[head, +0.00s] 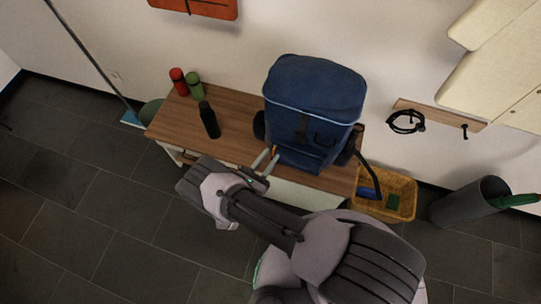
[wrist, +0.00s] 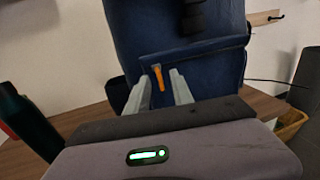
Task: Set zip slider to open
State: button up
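A blue backpack (head: 313,107) stands upright on a wooden table (head: 232,141). In the wrist view the backpack (wrist: 206,72) fills the middle, with a zip line across its front pocket. An orange zip slider pull (wrist: 158,77) hangs at the left end of that zip line. My gripper (head: 266,161) is at the lower front of the backpack. In the wrist view my gripper's two pale fingers (wrist: 160,84) are apart, and the orange pull shows between them. I cannot tell whether either finger touches the pull.
A black bottle (head: 209,120) stands left of the backpack, with red (head: 179,82) and green (head: 194,86) containers behind it. A wicker basket (head: 401,195) and a grey bin (head: 470,202) stand to the right. A black strap (head: 369,176) hangs off the table's right end.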

jog(key=shift+w+d, duration=0.35)
jog(key=shift+w, duration=0.15)
grip_shut()
dwell(1.2)
